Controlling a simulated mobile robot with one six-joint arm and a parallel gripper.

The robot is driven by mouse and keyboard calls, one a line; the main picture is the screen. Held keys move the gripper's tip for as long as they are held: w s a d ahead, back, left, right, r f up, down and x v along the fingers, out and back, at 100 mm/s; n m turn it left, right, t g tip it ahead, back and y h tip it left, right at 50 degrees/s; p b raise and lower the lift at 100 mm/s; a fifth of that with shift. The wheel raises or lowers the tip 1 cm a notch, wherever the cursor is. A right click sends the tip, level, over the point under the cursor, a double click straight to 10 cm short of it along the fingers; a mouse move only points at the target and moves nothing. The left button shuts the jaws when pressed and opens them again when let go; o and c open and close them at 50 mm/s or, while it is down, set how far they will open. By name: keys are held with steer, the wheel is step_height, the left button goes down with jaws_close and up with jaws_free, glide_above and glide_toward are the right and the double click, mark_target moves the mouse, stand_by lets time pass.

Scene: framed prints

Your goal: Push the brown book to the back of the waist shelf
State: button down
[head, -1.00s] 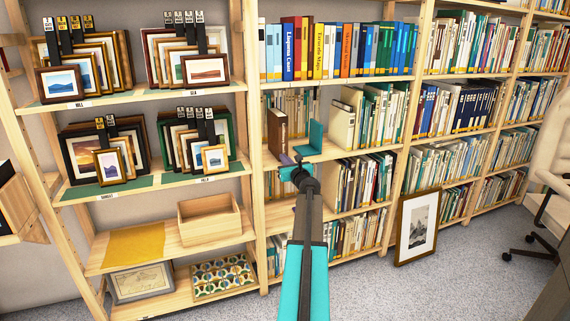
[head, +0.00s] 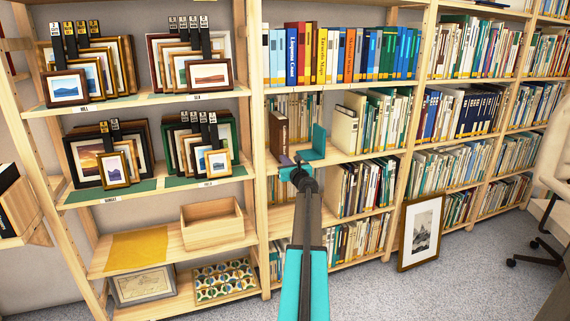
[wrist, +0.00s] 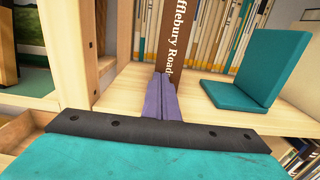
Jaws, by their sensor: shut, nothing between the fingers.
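The brown book (head: 278,132) stands upright on the waist shelf (head: 345,157), near its left end. In the wrist view its spine (wrist: 178,38) faces me, with white lettering reading "fflebury Road". My gripper (wrist: 161,80) has purple fingers, shut together and empty, pointing at the lower part of the spine. The fingers hide the foot of the book there. I cannot tell whether the tips touch it. In the head view my gripper (head: 286,160) is at the shelf's front edge, just below and right of the book.
A teal L-shaped bookend (head: 318,141) stands right of the book, close to my gripper. A wooden upright (wrist: 73,45) is on the left. A row of books (wrist: 215,35) stands behind.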

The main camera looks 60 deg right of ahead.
steer(key=shift+x, duration=2.45)
steer(key=shift+s+a, duration=0.15)
steer(key=shift+v, duration=0.85)
steer(key=p+v, duration=0.1)
steer(key=v, duration=1.1)
